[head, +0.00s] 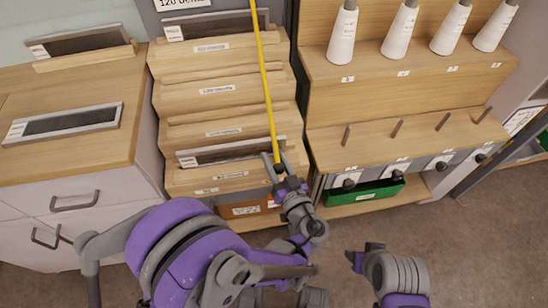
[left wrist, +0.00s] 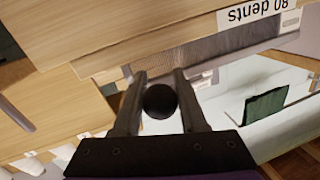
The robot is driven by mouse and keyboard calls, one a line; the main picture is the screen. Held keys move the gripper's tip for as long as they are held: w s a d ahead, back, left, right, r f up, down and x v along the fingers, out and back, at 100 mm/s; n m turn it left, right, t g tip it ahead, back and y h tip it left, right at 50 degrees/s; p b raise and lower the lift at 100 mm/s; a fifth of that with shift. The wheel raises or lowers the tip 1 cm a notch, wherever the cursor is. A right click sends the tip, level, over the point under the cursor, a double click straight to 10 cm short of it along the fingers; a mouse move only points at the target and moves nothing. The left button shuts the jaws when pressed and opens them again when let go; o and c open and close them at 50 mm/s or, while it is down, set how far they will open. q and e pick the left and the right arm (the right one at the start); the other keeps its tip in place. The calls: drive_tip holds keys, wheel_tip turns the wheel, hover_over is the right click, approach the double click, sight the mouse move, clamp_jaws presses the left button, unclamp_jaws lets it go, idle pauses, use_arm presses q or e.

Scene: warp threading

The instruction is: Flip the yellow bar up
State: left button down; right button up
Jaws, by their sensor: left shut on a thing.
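The yellow bar (head: 265,80) is long and thin. In the head view it runs from the top edge down to my left gripper (head: 275,164), in front of the stepped wooden rack. My left gripper is shut on its lower end. In the left wrist view, a round black knob (left wrist: 160,101) sits between the two fingers of my left gripper (left wrist: 160,84); it looks like the bar's end. The yellow length of the bar does not show there. My right gripper (head: 357,260) is low in the head view, apart from the bar, and its fingers are not clear.
The stepped wooden rack (head: 215,69) holds labelled reeds. A cabinet (head: 75,160) with a wooden top stands at left. At right, a shelf (head: 400,150) has several white cones (head: 342,38), bare pegs and a green bin (head: 362,193). The carpet (head: 440,245) at lower right is clear.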

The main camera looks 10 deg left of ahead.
use_arm(q)
drive_tip(key=s+d+r+g+p, duration=0.1)
drive_tip(key=s+r+p, duration=0.2)
drive_tip(key=r+p, duration=0.4)
drive_tip(key=s+d+r+g+h+p, duration=0.1)
drive_tip(key=s+r+p, duration=0.1)
drive_tip(key=r+p, duration=0.6)
drive_tip(key=s+d+r+g+p, duration=0.1)
drive_tip(key=s+r+p, duration=0.2)
drive_tip(key=r+p, duration=0.4)
wheel_tip(320, 180, up, 5)
drive_tip(key=shift+s+m+g+h, duration=0.3)
drive_tip(key=shift+h, duration=0.1)
use_arm(e)
drive_tip(key=w+r, duration=0.2)
drive_tip(key=r, duration=1.1)
drive_tip(key=w+r+t, duration=0.1)
drive_tip(key=w+r, duration=0.1)
drive_tip(key=r, duration=1.2)
drive_tip(key=shift+s, duration=0.1)
